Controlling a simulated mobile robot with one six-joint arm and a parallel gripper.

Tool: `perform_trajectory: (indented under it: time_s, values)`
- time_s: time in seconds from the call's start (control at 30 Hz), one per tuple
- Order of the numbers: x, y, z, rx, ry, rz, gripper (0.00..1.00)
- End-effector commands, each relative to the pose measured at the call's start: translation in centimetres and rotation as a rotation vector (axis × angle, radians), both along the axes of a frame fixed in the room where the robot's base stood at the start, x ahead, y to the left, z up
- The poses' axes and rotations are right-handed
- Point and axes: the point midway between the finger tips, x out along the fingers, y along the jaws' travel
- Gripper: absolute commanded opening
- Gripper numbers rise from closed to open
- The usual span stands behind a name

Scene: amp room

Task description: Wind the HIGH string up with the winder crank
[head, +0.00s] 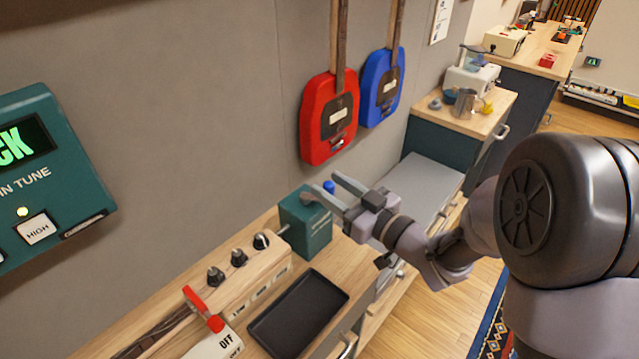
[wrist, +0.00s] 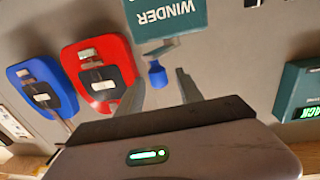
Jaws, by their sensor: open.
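The winder (head: 306,225) is a teal box on the wooden bench. Its crank ends in a blue knob (head: 329,187). In the wrist view the winder (wrist: 165,14) is upside down at the top, with the blue knob (wrist: 157,76) below it on a grey crank arm. My gripper (head: 323,184) is open at the winder, its fingers on either side of the knob in the picture. The wrist view shows the knob between the spread fingers, and I cannot tell whether they touch it. A teal tuner (head: 30,165) at left has a lit light and a HIGH label.
Dark tuning pegs (head: 238,257) stand on a wooden block left of the winder. A black tray (head: 298,312) lies in front. A red lever (head: 203,308) is by an OFF plate (head: 215,345). Red (head: 328,120) and blue (head: 380,88) instruments hang on the wall behind.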

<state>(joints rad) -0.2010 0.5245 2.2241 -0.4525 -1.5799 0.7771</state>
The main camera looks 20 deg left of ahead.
Motion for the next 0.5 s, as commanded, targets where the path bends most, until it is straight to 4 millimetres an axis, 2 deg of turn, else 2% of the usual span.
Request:
perform_trajectory:
  time_s: [0.1,0.2,0.5]
  values:
    - [1.0,2.0,-0.2,0.000,-0.001,0.003,0.43]
    - [1.5,3.0,-0.1,0.000,0.000,0.002,0.43]
    - [1.9,3.6,0.1,0.000,0.000,-0.001,0.43]
